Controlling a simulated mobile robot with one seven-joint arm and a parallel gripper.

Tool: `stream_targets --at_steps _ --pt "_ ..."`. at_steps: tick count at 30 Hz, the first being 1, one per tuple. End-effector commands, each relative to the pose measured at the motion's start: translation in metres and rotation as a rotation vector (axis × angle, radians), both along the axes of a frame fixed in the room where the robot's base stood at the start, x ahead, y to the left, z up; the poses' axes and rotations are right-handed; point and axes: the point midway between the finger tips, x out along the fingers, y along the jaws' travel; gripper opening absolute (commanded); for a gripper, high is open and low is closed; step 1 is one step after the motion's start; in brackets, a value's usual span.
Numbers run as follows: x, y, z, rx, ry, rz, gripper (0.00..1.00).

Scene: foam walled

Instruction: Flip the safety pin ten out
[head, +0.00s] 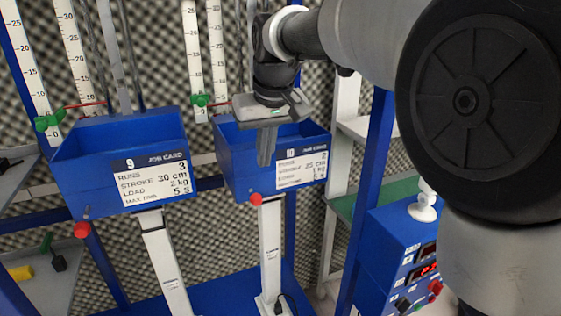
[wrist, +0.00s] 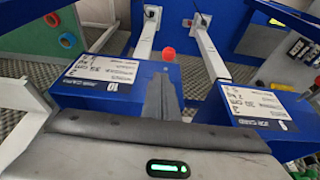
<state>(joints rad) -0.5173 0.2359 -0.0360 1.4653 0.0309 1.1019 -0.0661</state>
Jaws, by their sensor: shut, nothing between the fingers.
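Station ten is a blue box (head: 228,168) with a job card (head: 301,168) marked 10. The safety pin ten shows as a red ball knob (head: 256,199) at the lower left of the box front. In the wrist view the red knob (wrist: 168,54) is just beyond my fingertips. My gripper (head: 264,160) points down in front of the box's left part, a little above the knob in the picture. Its fingers (wrist: 162,90) are shut and empty. I see no contact with the knob, and the pin's shaft cannot be made out.
Station nine, a similar blue box (head: 80,182) with its own red knob (head: 82,230), stands to the left. White posts (head: 270,245) run below both boxes. A blue control box (head: 400,258) with red displays and a blue upright (head: 366,200) stand to the right.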

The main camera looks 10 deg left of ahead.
Motion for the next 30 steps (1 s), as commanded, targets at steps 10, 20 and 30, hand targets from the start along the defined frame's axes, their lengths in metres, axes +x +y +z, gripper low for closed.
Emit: stream_targets --at_steps 10,20,30 --pt "0.003 0.007 -0.002 -0.002 0.002 0.010 0.00" --pt "0.007 0.010 -0.020 -0.003 0.005 0.009 0.00" --pt "0.024 0.021 -0.077 -0.003 0.005 0.009 0.00"
